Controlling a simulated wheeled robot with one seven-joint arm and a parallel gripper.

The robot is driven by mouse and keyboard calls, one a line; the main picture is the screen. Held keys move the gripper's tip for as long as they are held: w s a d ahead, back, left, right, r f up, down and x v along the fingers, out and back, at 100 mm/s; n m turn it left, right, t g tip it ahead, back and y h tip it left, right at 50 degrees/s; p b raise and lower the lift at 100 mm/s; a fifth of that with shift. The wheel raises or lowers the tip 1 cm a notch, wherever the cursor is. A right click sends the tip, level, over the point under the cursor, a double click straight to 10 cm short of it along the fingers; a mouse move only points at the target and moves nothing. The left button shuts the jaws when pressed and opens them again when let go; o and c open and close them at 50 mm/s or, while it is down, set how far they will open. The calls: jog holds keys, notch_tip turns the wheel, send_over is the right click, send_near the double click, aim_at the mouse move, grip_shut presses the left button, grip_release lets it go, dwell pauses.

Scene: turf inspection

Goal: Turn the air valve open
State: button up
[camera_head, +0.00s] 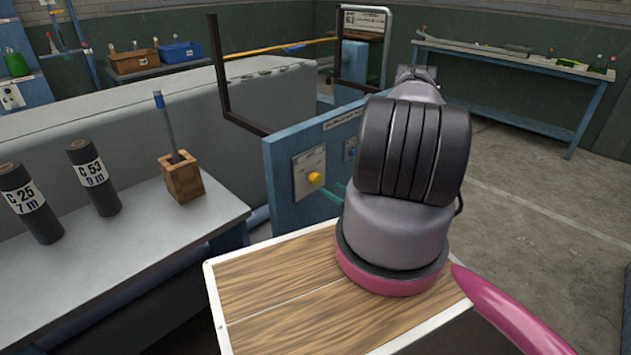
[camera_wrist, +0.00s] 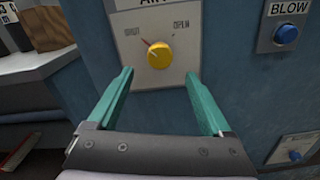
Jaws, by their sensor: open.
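The air valve is a round yellow knob (camera_wrist: 159,55) on a pale plate (camera_wrist: 183,20) marked SHUT at left and OPEN at right. A dark red pointer line by the knob slants up and left toward SHUT. In the head view the yellow knob (camera_head: 315,179) sits on the blue panel, left of my arm. My gripper (camera_wrist: 158,72) has two teal fingers spread wide, one on each side below the knob, with nothing between them. It looks apart from the knob; the exact distance is hard to tell. In the head view my arm hides most of the gripper.
A blue button (camera_wrist: 286,34) under a BLOW label is right of the valve plate, with another blue button (camera_wrist: 295,156) lower. A grey bench (camera_head: 120,250) at left holds two black cylinders (camera_head: 95,178) and a wooden block (camera_head: 181,178) with a blue-handled tool.

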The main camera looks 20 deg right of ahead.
aim_at(318, 181)
jog(key=x, duration=0.8)
jog(key=shift+w+a, duration=0.1)
jog(key=shift+w, duration=0.2)
grip_shut()
